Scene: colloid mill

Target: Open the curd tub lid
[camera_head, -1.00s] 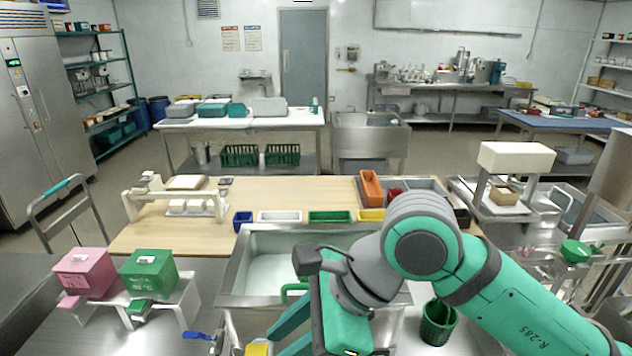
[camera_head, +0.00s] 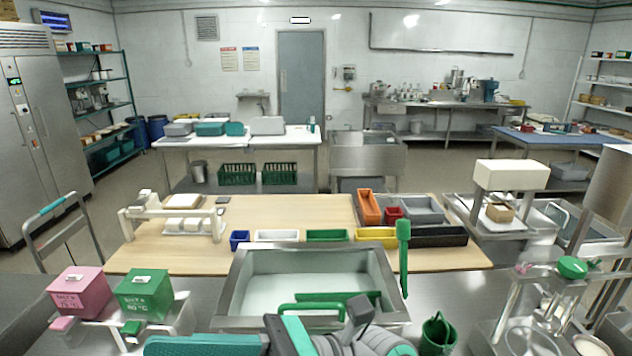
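A steel tub (camera_head: 232,285) stands at the front centre, with a pale surface inside its rim. A green loop handle (camera_head: 312,308) and a green bar (camera_head: 338,296) show at its near side. I cannot tell whether the pale surface is a lid or the tub's inside. My arm's wrist parts, grey and teal, are low in the picture at the tub's near edge. My gripper's fingertips cannot be made out, and whether they touch the handle is hidden.
A green upright paddle (camera_head: 403,255) stands at the tub's right rim. Pink (camera_head: 80,291) and green (camera_head: 145,293) boxes with taps are at left. A green cup (camera_head: 438,335) is at right. Coloured bins (camera_head: 327,236) line the wooden table (camera_head: 280,213) behind.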

